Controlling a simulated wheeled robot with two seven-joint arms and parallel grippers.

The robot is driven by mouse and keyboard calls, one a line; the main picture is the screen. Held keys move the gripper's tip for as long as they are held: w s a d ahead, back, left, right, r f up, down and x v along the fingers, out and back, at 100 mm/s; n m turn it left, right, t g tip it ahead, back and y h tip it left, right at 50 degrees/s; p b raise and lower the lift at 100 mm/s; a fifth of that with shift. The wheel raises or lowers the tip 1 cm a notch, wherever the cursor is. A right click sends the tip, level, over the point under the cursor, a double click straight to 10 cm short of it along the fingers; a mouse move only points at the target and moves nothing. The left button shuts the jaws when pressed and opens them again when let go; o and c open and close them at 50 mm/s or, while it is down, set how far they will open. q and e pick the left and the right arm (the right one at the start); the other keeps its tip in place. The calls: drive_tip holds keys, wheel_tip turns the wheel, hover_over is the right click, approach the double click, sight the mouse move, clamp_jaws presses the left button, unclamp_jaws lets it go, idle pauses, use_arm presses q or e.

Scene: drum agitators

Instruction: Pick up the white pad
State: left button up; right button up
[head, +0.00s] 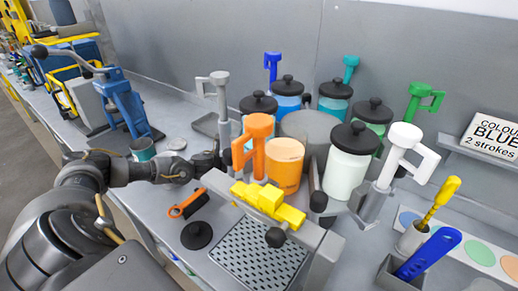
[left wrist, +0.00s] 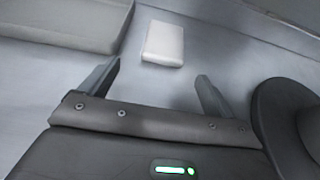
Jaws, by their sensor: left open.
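The white pad (left wrist: 163,44) is a small pale block lying flat on the grey bench in the left wrist view. It lies just beyond the fingertips of my left gripper (left wrist: 158,72), roughly centred between them. The fingers are apart with nothing between them. In the head view my left gripper (head: 208,160) is low over the bench, left of the orange-handled agitator. I cannot make out the pad in the head view. My right gripper is not in view.
A black round lid (left wrist: 288,125) is close on the right in the wrist view. A grey slab (left wrist: 65,22) lies at upper left. In the head view, lidded jars (head: 347,170) crowd right of the gripper; an orange-handled brush (head: 187,204) lies in front.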

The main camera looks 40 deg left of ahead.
use_arm(q)
drive_tip(key=shift+w+d, duration=0.1)
drive_tip(key=shift+w+r+p, duration=0.1)
drive_tip(key=shift+w+p, duration=0.2)
drive_tip(key=shift+p, duration=0.05)
drive_tip(key=p+x, duration=0.1)
drive_tip(key=x, duration=0.2)
drive_tip(key=shift+w+d, duration=0.1)
drive_tip(key=shift+w, duration=0.15)
drive_tip(key=shift+w+f, duration=0.4)
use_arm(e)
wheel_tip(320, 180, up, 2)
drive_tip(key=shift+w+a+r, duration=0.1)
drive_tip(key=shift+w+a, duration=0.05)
use_arm(q)
drive_tip(key=shift+c, duration=0.3)
drive_tip(key=c, duration=1)
